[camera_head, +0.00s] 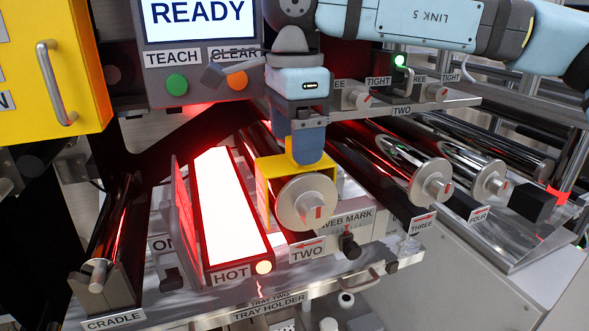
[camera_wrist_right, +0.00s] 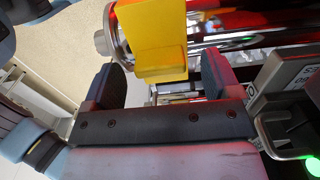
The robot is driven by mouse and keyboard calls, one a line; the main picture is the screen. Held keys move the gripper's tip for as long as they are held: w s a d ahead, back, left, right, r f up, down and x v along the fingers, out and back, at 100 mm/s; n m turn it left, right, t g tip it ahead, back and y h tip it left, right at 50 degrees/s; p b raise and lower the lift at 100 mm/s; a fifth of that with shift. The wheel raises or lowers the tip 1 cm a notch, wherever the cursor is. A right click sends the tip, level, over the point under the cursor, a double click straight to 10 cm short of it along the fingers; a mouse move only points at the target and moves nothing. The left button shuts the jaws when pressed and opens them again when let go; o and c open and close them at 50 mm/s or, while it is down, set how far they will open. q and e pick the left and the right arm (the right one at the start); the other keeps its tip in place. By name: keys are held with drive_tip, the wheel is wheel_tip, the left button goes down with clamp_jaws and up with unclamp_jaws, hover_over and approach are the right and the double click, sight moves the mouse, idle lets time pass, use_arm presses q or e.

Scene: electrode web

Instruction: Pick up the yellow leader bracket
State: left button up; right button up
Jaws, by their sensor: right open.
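The yellow leader bracket (camera_head: 263,190) sits at roller two (camera_head: 305,203), partly hidden behind the round roller end and my gripper. In the right wrist view the bracket (camera_wrist_right: 157,28) is a yellow plate with a bent lip, in front of the shiny roller. My right gripper (camera_head: 307,152) comes down from above, right at the bracket's top. In the wrist view my right gripper (camera_wrist_right: 163,75) is open, with one dark finger to each side of the bracket's lip. I cannot tell whether the fingers touch it. My left gripper is not in view.
A glowing panel marked HOT (camera_head: 228,210) stands just left of the bracket. Rollers three (camera_head: 428,182) and four (camera_head: 490,182) lie to the right. A WEB MARK knob (camera_head: 349,243) is in front. The READY screen (camera_head: 198,18) and its buttons are behind left.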

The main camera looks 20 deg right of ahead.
drive_tip(key=c, duration=1.3)
